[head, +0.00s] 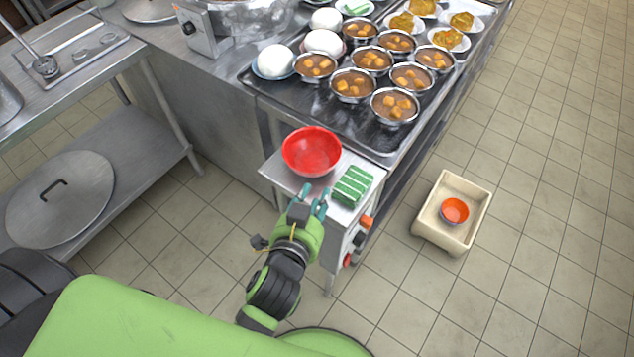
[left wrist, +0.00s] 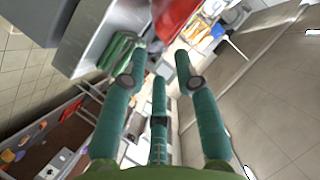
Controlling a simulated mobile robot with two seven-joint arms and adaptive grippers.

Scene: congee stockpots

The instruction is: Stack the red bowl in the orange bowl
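The red bowl (head: 312,152) stands upright and empty on a small metal side table beside the counter. It also shows in part at the top edge of the left wrist view (left wrist: 172,14). The orange bowl (head: 454,210) sits inside a beige bin (head: 436,236) on the floor to the right. My left gripper (head: 313,198) is just on the near side of the red bowl. Its teal fingers are spread with nothing between them in the left wrist view (left wrist: 160,66). My right gripper is not in view.
A green-and-white striped packet (head: 352,186) lies right of the red bowl on the side table (head: 283,181). Behind is a dark tray (head: 345,125) with several filled metal bowls. A steel shelf table (head: 135,120) stands left. The tiled floor around the bin is clear.

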